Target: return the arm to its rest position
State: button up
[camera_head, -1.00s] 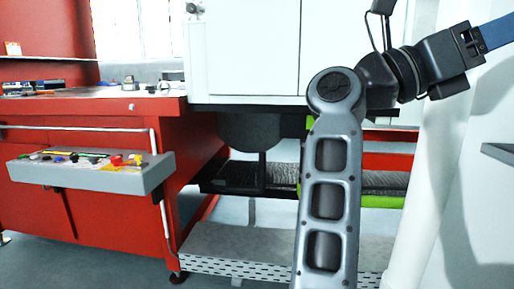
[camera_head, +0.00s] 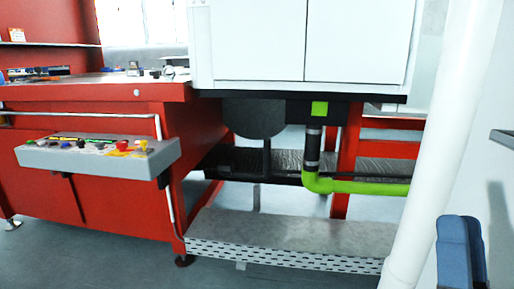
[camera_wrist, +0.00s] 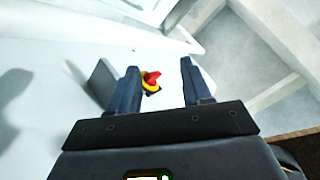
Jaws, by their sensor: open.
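My gripper (camera_wrist: 158,88) shows in the wrist view with its two dark fingers apart and nothing between them. A red and yellow knob (camera_wrist: 151,80) appears beyond the fingers on a pale surface, apart from them as far as I can tell. In the head view a blue part of my arm (camera_head: 459,255) shows at the lower right edge.
A red machine (camera_head: 110,200) with a grey control panel (camera_head: 95,162) stands at left. A white cabinet (camera_head: 300,45) is above a green pipe (camera_head: 360,187) and a perforated grey step (camera_head: 290,250). A white pipe (camera_head: 440,150) stands at right. Grey floor is open in front.

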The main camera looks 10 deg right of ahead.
jog(key=s+a+f+n+g+y, duration=0.4)
jog(key=s+f+g, duration=0.3)
jog(key=s+f, duration=0.45)
jog(key=s+a+f+n+g+y, duration=0.1)
jog(key=s+f+n+g+y, duration=0.2)
jog(key=s+f+n+g, duration=0.75)
jog(key=s+r+m+t+p, duration=0.3)
jog(key=r+m+t+p, duration=0.1)
jog(key=r+p, duration=2.4)
notch_tip(320, 180, up, 2)
jog(key=shift+s, duration=0.15)
